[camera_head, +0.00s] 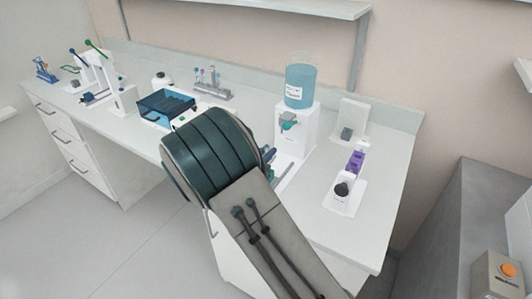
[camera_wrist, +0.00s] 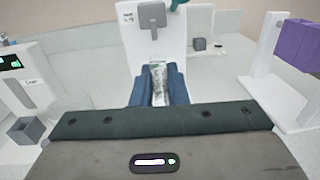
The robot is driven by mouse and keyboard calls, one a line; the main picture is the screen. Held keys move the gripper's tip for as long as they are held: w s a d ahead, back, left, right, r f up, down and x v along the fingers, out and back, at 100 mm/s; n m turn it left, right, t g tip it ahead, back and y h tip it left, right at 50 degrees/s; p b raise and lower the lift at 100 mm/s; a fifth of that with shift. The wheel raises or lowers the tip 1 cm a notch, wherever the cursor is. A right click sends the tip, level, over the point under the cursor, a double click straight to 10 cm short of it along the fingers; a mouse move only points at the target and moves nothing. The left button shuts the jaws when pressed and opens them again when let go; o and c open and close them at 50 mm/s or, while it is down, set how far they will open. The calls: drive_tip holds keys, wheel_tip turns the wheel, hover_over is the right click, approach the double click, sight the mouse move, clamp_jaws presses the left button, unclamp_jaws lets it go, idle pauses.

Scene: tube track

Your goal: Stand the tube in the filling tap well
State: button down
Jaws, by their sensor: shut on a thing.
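My gripper (camera_wrist: 159,78) has its two blue fingers closed on the sides of a clear tube (camera_wrist: 159,86) with green-and-white markings. The tube appears upright; its lower end is not clear. In the head view my gripper (camera_head: 268,158) is mostly hidden behind my arm and the tube cannot be made out. The filling tap (camera_head: 288,124) is on a white stand under a blue bottle (camera_head: 300,85). The white stand (camera_wrist: 172,45) is straight ahead of the fingers in the wrist view. The well under the tap cannot be made out.
A purple block on a white stand (camera_head: 356,162) and a black knob on a white base (camera_head: 342,190) are to the right. A dark blue tray (camera_head: 166,106) is to the left. A white device with a display (camera_wrist: 22,75) is left in the wrist view. The right front counter (camera_head: 350,235) is clear.

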drive_tip(key=shift+f, duration=0.15)
drive_tip(key=shift+f+b, duration=0.45)
drive_tip(key=shift+f, duration=0.15)
idle(0.4)
drive_tip(key=shift+f+b, duration=0.5)
drive_tip(key=c, duration=1.3)
unclamp_jaws()
drive_tip(key=shift+c, duration=0.2)
